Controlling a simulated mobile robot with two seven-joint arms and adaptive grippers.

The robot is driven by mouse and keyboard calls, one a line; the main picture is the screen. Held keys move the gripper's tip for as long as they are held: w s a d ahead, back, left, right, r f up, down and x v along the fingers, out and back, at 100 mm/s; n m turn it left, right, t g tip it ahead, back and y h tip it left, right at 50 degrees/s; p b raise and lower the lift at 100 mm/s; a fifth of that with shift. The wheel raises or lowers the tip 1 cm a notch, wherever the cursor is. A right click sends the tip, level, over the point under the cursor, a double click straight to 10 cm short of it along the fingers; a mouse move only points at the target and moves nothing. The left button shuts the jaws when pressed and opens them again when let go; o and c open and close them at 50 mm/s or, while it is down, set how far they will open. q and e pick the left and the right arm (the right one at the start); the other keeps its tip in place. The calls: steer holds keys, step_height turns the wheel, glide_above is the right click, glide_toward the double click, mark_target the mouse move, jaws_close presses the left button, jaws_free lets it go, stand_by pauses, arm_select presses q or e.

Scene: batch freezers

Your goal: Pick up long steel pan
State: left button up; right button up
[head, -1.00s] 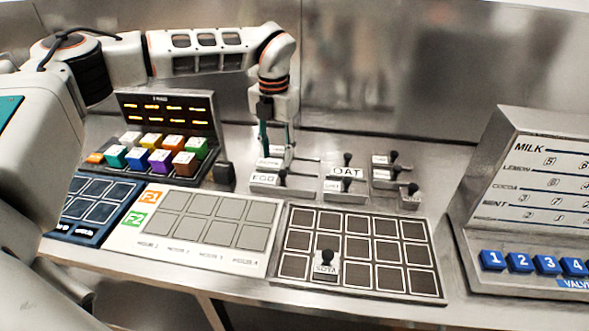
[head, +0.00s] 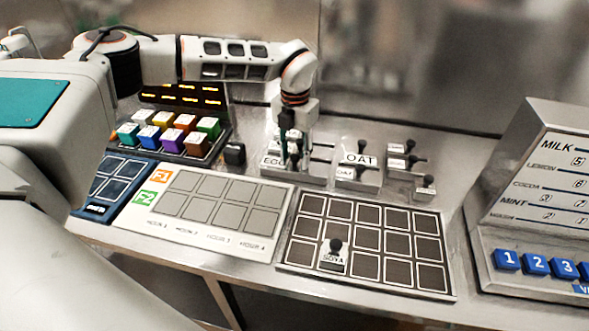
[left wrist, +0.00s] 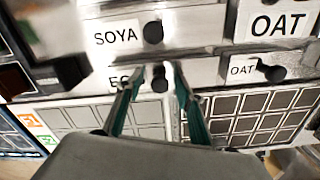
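Long steel pans with black knobs stand at the back of the counter. The front one, labelled EGG (head: 270,166), also shows in the left wrist view (left wrist: 118,78). A SOYA-labelled steel pan (left wrist: 112,36) lies just behind it. My left gripper (head: 293,160) is down at the EGG pan. In the left wrist view its fingers (left wrist: 156,72) stand apart, one on each side of the EGG pan's black knob (left wrist: 160,84). I cannot tell whether they touch it. My right gripper is not in view.
OAT pans (head: 360,160) stand close to the right, with smaller pans (head: 400,163) beyond. A dark grid board (head: 365,240) carrying a small SOYA pan (head: 333,262) and a pale grid board (head: 205,215) lie in front. A bin rack (head: 185,125) stands left.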

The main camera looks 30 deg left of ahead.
arm_select(q)
steer(key=shift+c, duration=0.3)
jaws_close()
steer(key=shift+r, duration=0.1)
